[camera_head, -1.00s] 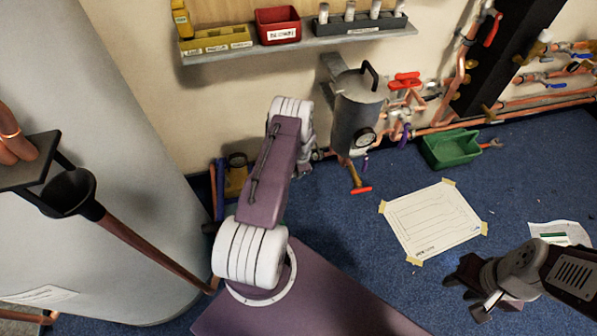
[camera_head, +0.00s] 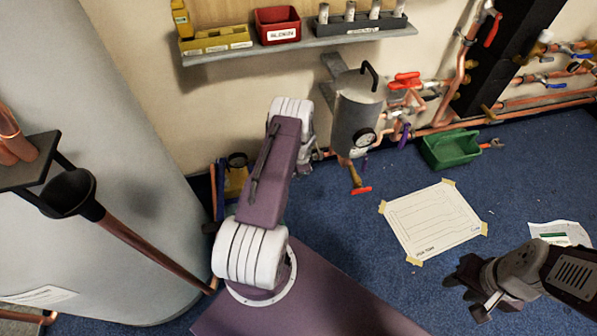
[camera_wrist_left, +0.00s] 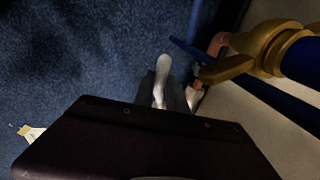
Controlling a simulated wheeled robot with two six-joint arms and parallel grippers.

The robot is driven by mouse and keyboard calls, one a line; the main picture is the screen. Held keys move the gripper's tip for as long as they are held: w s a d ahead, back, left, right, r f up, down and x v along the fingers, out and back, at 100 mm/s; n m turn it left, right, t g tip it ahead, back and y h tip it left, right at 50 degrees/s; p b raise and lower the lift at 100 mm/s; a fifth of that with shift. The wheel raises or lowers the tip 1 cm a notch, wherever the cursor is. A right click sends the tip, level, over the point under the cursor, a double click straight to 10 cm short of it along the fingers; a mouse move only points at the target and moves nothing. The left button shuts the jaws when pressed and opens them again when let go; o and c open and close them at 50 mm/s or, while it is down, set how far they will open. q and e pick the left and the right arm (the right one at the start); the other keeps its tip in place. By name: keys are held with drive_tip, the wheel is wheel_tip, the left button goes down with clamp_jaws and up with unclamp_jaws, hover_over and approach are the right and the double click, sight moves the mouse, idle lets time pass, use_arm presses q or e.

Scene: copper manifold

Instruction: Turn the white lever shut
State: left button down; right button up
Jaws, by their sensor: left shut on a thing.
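The white lever (camera_wrist_left: 162,70) shows in the left wrist view as a pale rounded handle standing up between the fingers of my left gripper (camera_wrist_left: 165,92). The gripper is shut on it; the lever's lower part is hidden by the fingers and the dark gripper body. A brass fitting (camera_wrist_left: 250,62) on a blue-and-copper pipe lies just right of it. In the head view my left arm covers the lever and most of the left gripper. My right gripper (camera_head: 470,288) hangs over the floor at lower right, clear of everything; its jaw gap is unclear.
A grey tank with a gauge (camera_head: 357,110) stands right of my left arm, with a red-handled valve (camera_head: 361,189) below it. Copper pipes with red and blue levers line the wall. A green bin (camera_head: 450,149) and a taped paper sheet (camera_head: 433,222) lie on open blue floor.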

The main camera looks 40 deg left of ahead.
idle(0.4)
use_arm(q)
drive_tip(key=shift+w+d+b, duration=0.15)
drive_tip(key=shift+b, duration=0.15)
drive_tip(key=shift+r+g+y, duration=0.3)
drive_tip(key=shift+g+y, duration=0.2)
drive_tip(key=c, duration=1.3)
unclamp_jaws()
drive_tip(key=shift+c, duration=0.2)
